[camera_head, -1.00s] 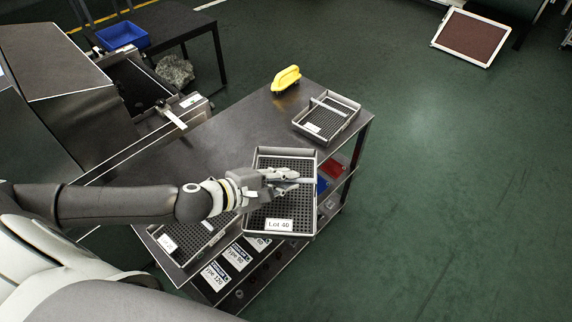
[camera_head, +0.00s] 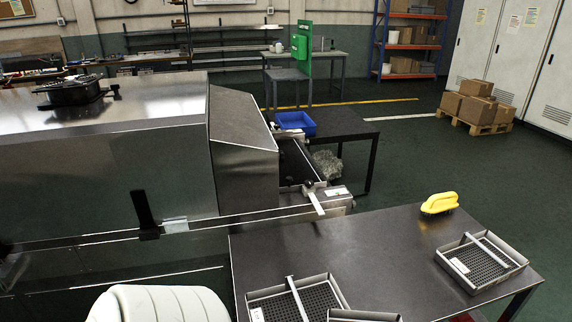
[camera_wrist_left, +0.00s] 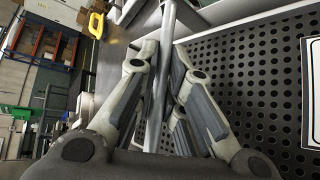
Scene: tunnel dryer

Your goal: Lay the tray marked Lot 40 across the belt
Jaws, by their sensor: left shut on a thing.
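In the left wrist view, my left gripper (camera_wrist_left: 172,70) is shut on the thin grey bar of a tray with a dark perforated floor (camera_wrist_left: 245,85). A white label shows at that view's right edge, but its text is cut off. In the head view, only the rim of a tray (camera_head: 362,315) shows at the bottom edge, in the place of the Lot 40 tray. My left gripper is outside that view. The dark belt (camera_head: 297,165) lies at the dryer's open end, with a metal bar (camera_head: 314,203) beside it. My right gripper is not in view.
On the metal table (camera_head: 345,245) lie another perforated tray (camera_head: 296,300) at the front, a tray (camera_head: 480,262) at the right and a yellow handled tool (camera_head: 439,203). A blue bin (camera_head: 296,122) stands behind the belt. The table's middle is clear.

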